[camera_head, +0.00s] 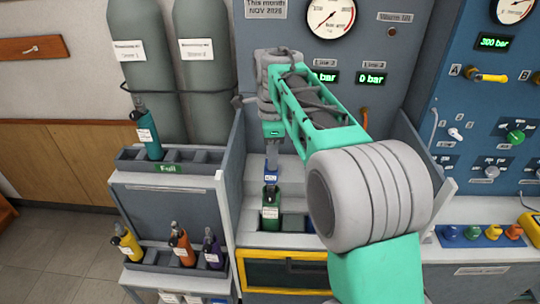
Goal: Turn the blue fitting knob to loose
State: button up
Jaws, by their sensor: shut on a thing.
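The blue fitting knob (271,179) sits at the middle of the bench, just above a dark green bottle (270,205) that stands upright in a bench slot. My gripper (271,163) points down from the end of my green and grey arm and is shut on the blue fitting. The fingers are small in the view, and their exact contact with the knob is hard to make out. The knob's marking is too small to read.
A rack at left holds a teal bottle (150,135) above and orange, yellow and purple bottles below. Two large grey cylinders (205,70) stand behind. A gauge panel (330,18) rises behind my arm. A blue panel (490,120) with knobs is at right.

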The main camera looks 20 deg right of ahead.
grip_shut()
jog(key=shift+a, duration=0.1)
jog(key=shift+n, duration=0.4)
jog(key=shift+n+p, duration=0.35)
jog(key=shift+n, duration=0.05)
jog(key=n+p, duration=0.1)
jog(key=n, duration=0.2)
jog(key=shift+r+n, duration=0.1)
jog(key=shift+n, duration=0.2)
jog(key=n+p, duration=0.1)
jog(key=n, duration=0.5)
jog(key=shift+w+n+p, duration=0.1)
jog(key=shift+n+p, duration=0.2)
jog(key=shift+p, duration=0.05)
dwell(0.8)
